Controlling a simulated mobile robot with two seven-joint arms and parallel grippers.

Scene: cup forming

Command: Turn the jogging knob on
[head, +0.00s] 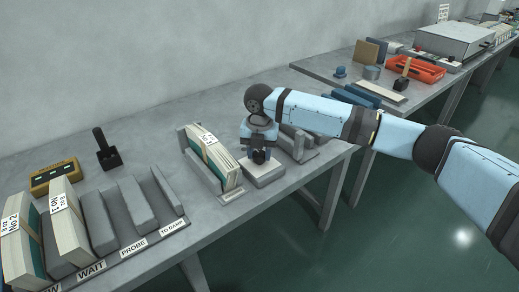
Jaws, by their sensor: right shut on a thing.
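My right gripper (259,157) points straight down over a small grey box with a pale top (268,177), near the front edge of the near table. Its fingers are closed low at the middle of the box's top, on what appears to be the jogging knob. The fingers hide the knob itself, so its turned position cannot be seen. My left gripper is not in view.
A rack holding a labelled paper stack (222,165) stands just left of the box. Grey dividers (300,143) stand close on its right. Another row of dividers and stacks (70,235) fills the table's left end. A black-handled tool (107,155) stands behind it.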

